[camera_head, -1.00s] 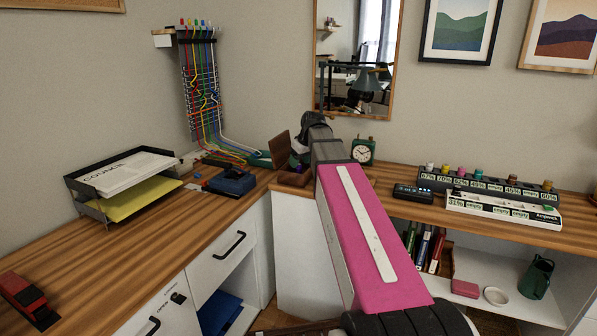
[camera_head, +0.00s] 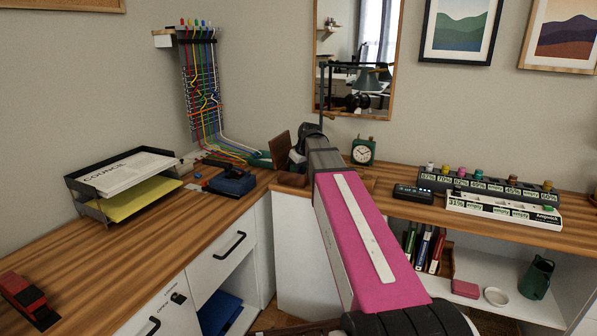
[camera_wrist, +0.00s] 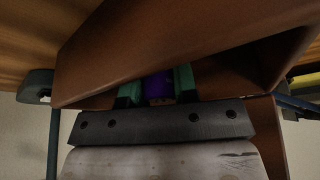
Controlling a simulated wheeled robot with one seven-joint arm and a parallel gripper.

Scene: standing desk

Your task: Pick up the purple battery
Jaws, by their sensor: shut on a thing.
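The purple battery (camera_wrist: 158,83) shows in the wrist view between the two green fingertips of my gripper (camera_wrist: 157,90). My gripper is shut on it, inside the opening of a brown wooden box (camera_wrist: 175,45). Only a small part of the battery is visible; the rest is hidden by the fingers and the box. In the head view the brown box (camera_head: 280,148) stands at the desk corner with a raised side or lid. My arm covers much of it, and the battery cannot be seen there.
A green clock (camera_head: 363,151) stands right of the box. Cables (camera_head: 232,150) and a blue device (camera_head: 232,181) lie to its left. A battery rack (camera_head: 485,184) and a white charger strip (camera_head: 503,209) stand on the right desk.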

